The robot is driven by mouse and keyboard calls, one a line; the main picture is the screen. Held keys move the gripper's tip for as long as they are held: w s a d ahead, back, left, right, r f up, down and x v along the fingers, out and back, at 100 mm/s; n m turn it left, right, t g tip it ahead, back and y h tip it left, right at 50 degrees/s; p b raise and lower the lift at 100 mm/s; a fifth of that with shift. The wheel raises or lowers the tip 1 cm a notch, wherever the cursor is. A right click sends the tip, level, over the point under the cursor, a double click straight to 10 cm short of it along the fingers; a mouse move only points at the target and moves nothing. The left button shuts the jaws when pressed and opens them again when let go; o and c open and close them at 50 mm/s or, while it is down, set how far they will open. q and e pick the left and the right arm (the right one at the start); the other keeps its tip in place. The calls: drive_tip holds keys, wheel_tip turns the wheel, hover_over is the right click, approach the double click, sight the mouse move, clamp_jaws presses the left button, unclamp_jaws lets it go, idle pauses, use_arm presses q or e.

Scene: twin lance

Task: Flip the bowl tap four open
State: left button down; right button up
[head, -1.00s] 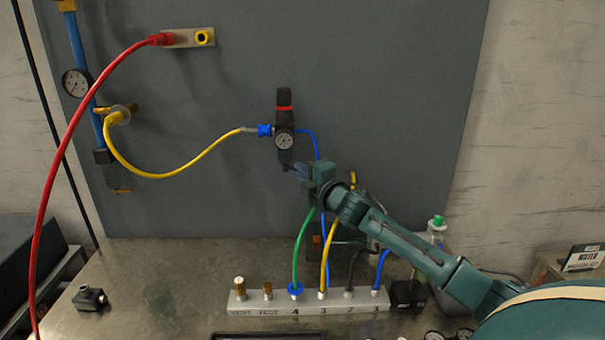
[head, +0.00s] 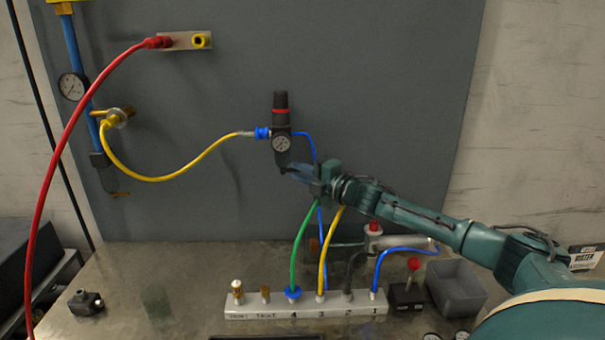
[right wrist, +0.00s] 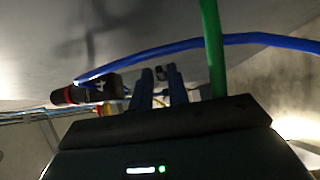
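The black filter-regulator (head: 281,143) hangs in front of the grey panel, with a red ring and a round gauge. A small dark tap (head: 286,169) shows at its lower end; its lever position is too small to tell. My right gripper (head: 290,172) is at that lower end, its blue fingers pointing left. In the right wrist view the two fingers (right wrist: 160,82) stand apart with a gap between them; whether they touch the tap is unclear. The regulator with its red ring also shows there (right wrist: 72,95), left of the fingers. My left gripper is out of view.
A white manifold (head: 334,304) marked 1 to 4 stands below, with green (head: 300,252), yellow (head: 330,250) and blue hoses. The green hose crosses close to my right gripper. A grey bin (head: 455,288) stands right. A yellow hose (head: 190,168) runs left from the regulator.

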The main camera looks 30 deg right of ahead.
drive_tip(key=shift+o, duration=1.1)
drive_tip(key=shift+d, duration=0.1)
drive_tip(key=shift+s+f, duration=0.1)
